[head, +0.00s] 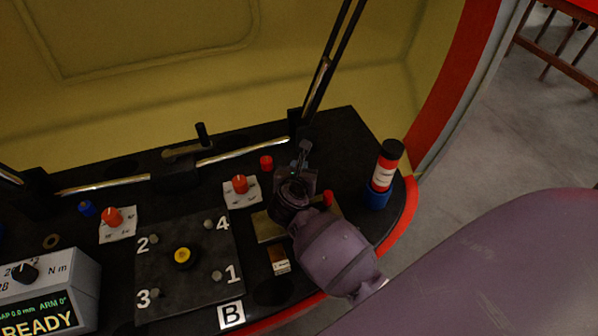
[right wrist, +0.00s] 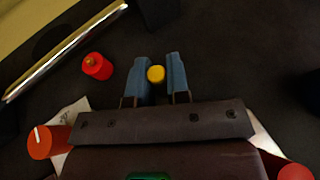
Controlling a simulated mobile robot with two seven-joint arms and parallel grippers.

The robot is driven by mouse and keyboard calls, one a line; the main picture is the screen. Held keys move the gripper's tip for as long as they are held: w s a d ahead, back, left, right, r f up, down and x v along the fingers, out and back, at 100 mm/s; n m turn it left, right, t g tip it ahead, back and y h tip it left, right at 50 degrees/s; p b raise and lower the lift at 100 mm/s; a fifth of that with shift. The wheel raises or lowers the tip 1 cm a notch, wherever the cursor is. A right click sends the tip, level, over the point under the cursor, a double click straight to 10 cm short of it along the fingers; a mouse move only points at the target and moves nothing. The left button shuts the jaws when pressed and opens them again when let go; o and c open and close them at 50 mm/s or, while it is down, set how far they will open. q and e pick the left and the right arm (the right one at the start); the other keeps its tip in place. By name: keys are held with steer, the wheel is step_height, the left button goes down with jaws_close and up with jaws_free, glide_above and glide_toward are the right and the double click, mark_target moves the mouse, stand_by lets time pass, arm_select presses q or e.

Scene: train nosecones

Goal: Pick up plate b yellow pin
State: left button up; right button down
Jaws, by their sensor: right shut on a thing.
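Plate B (head: 190,290) is a dark square plate on the black console, marked 1 to 4, with a white B label (head: 231,315) at its corner. A yellow-topped round piece (head: 183,255) sits at its middle. My right gripper (head: 304,150) is to the right of and beyond the plate, over the console. In the right wrist view its two blue fingers (right wrist: 157,68) are shut on a small yellow pin (right wrist: 156,74), whose round end shows between them. In the head view the pin is hidden at the gripper. My left gripper is not in view.
A red cap (head: 266,162) lies near my right gripper. Red knobs (head: 240,184) stand on white cards. A grey READY meter (head: 50,290) is at the left. A metal rail (head: 240,150) crosses behind.

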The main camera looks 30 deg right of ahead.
step_height(320, 180, up, 9)
steer(key=p, duration=0.2)
steer(key=shift+w+f+p, duration=0.1)
steer(key=shift+f+p, duration=0.05)
steer(key=shift+p, duration=0.15)
arm_select(q)
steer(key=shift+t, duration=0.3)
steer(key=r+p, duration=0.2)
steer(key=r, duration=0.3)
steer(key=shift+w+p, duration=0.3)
steer(key=shift+p, duration=0.1)
arm_select(e)
step_height(320, 180, up, 11)
steer(key=shift+r, duration=0.2)
